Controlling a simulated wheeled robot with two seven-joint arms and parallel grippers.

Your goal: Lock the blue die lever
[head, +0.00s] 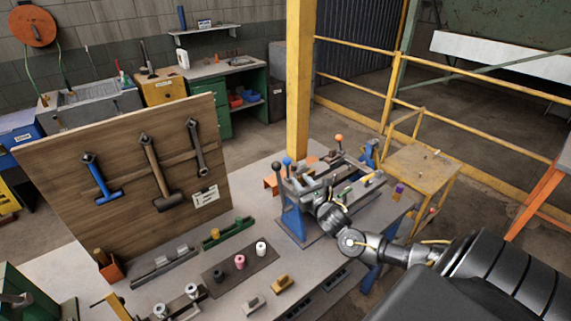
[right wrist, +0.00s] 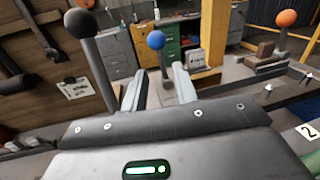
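The blue die lever (head: 287,162), a thin grey stem with a blue ball knob, stands upright at the left end of the clamp fixture (head: 340,195) in the head view. In the right wrist view its blue knob (right wrist: 156,40) shows ahead, above and between the fingertips. My right gripper (right wrist: 158,85) is open, one finger to each side of the lever's stem as seen; I cannot tell whether they touch it. In the head view the right gripper (head: 322,203) is over the fixture, partly hidden by its own wrist. My left gripper is not in view.
A black-knobbed lever (right wrist: 80,22) stands close on the left, and an orange-knobbed lever (right wrist: 287,18) to the right. The tool board (head: 130,185) rises left of the fixture. A dark mat (head: 240,270) with spools lies on the table. A yellow post (head: 299,80) stands behind.

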